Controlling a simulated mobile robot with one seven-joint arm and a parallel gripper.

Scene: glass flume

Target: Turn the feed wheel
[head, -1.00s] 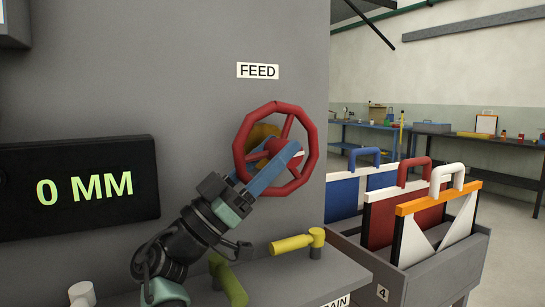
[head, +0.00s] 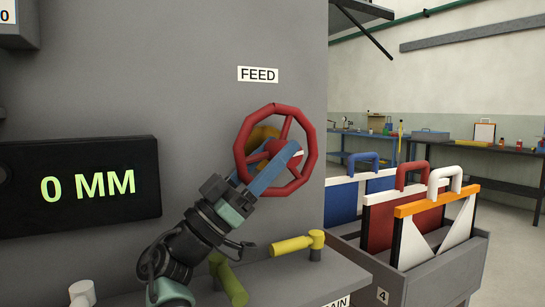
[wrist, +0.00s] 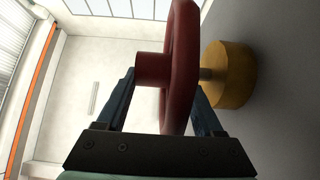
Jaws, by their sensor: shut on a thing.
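The red feed wheel (head: 309,150) is mounted on the grey panel under the FEED label (head: 258,74). A yellow hub (head: 262,136) sits behind it, and the hub also shows in the wrist view (wrist: 229,75). My gripper (head: 290,152) reaches the wheel from the lower left, its blue fingers at the wheel's middle. In the wrist view the red wheel (wrist: 180,70) stands between the two fingers, and my gripper is shut on it. The fingertips are partly hidden behind the red part. A display (head: 80,187) on the panel reads 0 MM.
A yellow handle (head: 292,245) and a green handle (head: 232,283) stand on the ledge below the wheel. A grey bin (head: 430,280) marked 4 holds blue, red and orange-white boards at the right. Workbenches line the far wall.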

